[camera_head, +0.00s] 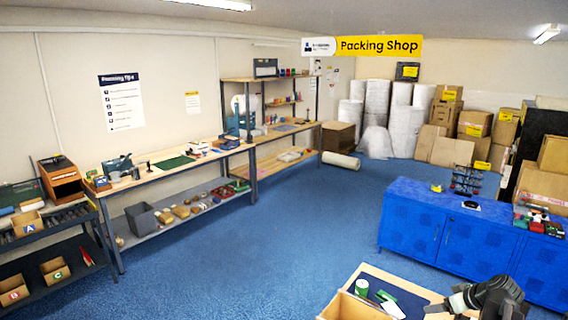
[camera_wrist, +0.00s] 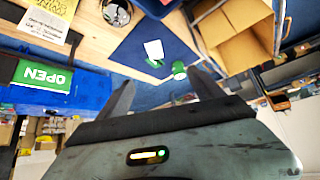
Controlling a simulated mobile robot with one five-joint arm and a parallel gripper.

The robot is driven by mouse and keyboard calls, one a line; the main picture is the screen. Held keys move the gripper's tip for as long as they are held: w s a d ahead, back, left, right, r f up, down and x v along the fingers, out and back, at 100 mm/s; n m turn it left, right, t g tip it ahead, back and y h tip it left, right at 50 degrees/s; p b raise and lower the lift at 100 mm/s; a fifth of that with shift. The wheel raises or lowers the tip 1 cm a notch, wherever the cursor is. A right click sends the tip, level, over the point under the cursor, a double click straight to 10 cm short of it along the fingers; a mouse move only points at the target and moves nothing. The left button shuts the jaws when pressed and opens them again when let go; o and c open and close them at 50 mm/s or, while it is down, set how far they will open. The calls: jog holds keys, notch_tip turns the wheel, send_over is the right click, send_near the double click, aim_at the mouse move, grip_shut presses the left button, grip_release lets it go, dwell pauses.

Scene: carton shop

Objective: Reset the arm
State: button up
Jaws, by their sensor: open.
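My gripper (camera_wrist: 163,92) shows in the wrist view with its two dark fingers spread apart and nothing between them. Beyond the fingertips is a wooden table (camera_wrist: 105,45) with a dark blue mat (camera_wrist: 135,45). In the head view my dark arm is folded at the lower right, over the right side of the same table (camera_head: 420,290); the fingertips are not clear there. A green cylinder (camera_wrist: 179,68) and a white-and-green card (camera_wrist: 154,51) lie beyond the gripper, apart from it. The cylinder also shows in the head view (camera_head: 361,287).
An open carton (camera_wrist: 245,35) stands at the table's edge. A blue counter (camera_head: 440,225) stands at the right, workbenches (camera_head: 160,175) along the left wall. The blue floor (camera_head: 260,260) between is clear.

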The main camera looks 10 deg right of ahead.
jog(key=w+a+f+g, duration=0.1)
jog(key=w+a, duration=0.2)
jog(key=a, duration=0.4)
jog(key=w+a+f+g+y, duration=0.1)
jog(key=w+a, duration=0.2)
jog(key=a, duration=0.5)
jog(key=w+a+f+g, duration=0.1)
jog(key=w+a+g, duration=0.15)
jog(key=a, duration=0.45)
jog(key=s+a+f+m+g+h, duration=0.1)
jog(key=s+a+f+g+h, duration=0.1)
jog(key=a, duration=2.2)
notch_tip(320, 180, down, 15)
jog(key=s+a+g+b, duration=0.1)
jog(key=s+b, duration=0.1)
jog(key=b, duration=1.2)
jog(key=shift+b, duration=0.3)
jog(key=shift+s+a+r, duration=0.1)
